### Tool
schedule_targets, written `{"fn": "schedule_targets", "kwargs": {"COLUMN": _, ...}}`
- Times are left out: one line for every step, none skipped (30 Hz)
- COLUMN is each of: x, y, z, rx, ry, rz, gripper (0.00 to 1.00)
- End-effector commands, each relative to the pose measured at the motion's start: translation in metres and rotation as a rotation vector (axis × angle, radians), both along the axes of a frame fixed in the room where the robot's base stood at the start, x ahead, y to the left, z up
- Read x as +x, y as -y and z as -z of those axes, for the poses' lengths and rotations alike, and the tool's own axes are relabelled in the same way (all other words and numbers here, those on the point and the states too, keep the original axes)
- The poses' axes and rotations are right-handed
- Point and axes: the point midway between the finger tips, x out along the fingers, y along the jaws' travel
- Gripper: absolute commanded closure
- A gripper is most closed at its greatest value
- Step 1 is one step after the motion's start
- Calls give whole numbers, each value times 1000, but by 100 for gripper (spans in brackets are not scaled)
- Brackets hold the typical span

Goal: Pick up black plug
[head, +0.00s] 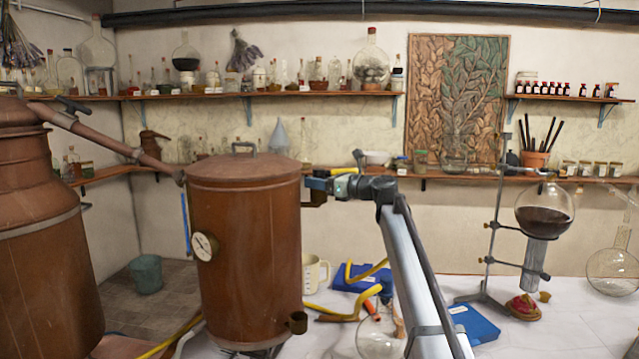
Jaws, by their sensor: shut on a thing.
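My gripper (315,183) is at the upper right side of the copper drum (245,250), by a short brown spout (314,199) on the drum's wall. My arm reaches up from the bottom of the head view, and its end points left. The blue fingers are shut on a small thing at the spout. It is most likely the black plug, but the fingers hide it and I cannot make out its shape. I cannot tell whether it still touches the spout. No black plug shows clearly elsewhere.
A larger copper still (40,240) stands at the left, with a pipe (110,140) running to the drum. A stand (495,220) with a dark-filled flask (543,215) is at the right. Below my arm are a measuring jug (315,273), yellow hose and a glass flask (378,338).

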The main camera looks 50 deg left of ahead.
Motion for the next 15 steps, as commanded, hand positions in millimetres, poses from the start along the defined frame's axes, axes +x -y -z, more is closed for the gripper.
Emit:
{"fn": "schedule_targets", "kwargs": {"x": 0, "y": 0, "z": 0, "rx": 0, "ry": 0, "rz": 0, "gripper": 72}}
{"fn": "schedule_targets", "kwargs": {"x": 0, "y": 0, "z": 0, "rx": 0, "ry": 0, "rz": 0, "gripper": 75}}
{"fn": "schedule_targets", "kwargs": {"x": 0, "y": 0, "z": 0, "rx": 0, "ry": 0, "rz": 0, "gripper": 76}}
{"fn": "schedule_targets", "kwargs": {"x": 0, "y": 0, "z": 0, "rx": 0, "ry": 0, "rz": 0, "gripper": 76}}
{"fn": "schedule_targets", "kwargs": {"x": 0, "y": 0, "z": 0, "rx": 0, "ry": 0, "rz": 0, "gripper": 76}}
{"fn": "schedule_targets", "kwargs": {"x": 0, "y": 0, "z": 0, "rx": 0, "ry": 0, "rz": 0, "gripper": 76}}
{"fn": "schedule_targets", "kwargs": {"x": 0, "y": 0, "z": 0, "rx": 0, "ry": 0, "rz": 0, "gripper": 76}}
{"fn": "schedule_targets", "kwargs": {"x": 0, "y": 0, "z": 0, "rx": 0, "ry": 0, "rz": 0, "gripper": 76}}
{"fn": "schedule_targets", "kwargs": {"x": 0, "y": 0, "z": -1, "rx": 0, "ry": 0, "rz": 0, "gripper": 76}}
{"fn": "schedule_targets", "kwargs": {"x": 0, "y": 0, "z": -2, "rx": 0, "ry": 0, "rz": 0, "gripper": 76}}
{"fn": "schedule_targets", "kwargs": {"x": 0, "y": 0, "z": -3, "rx": 0, "ry": 1, "rz": 0, "gripper": 76}}
{"fn": "schedule_targets", "kwargs": {"x": 0, "y": 0, "z": -6, "rx": 1, "ry": 1, "rz": 0, "gripper": 76}}
{"fn": "schedule_targets", "kwargs": {"x": 0, "y": 0, "z": -9, "rx": 2, "ry": 2, "rz": 0, "gripper": 76}}
{"fn": "schedule_targets", "kwargs": {"x": 0, "y": 0, "z": -13, "rx": 2, "ry": 2, "rz": 0, "gripper": 76}}
{"fn": "schedule_targets", "kwargs": {"x": 0, "y": -1, "z": -19, "rx": 2, "ry": 2, "rz": 0, "gripper": 76}}
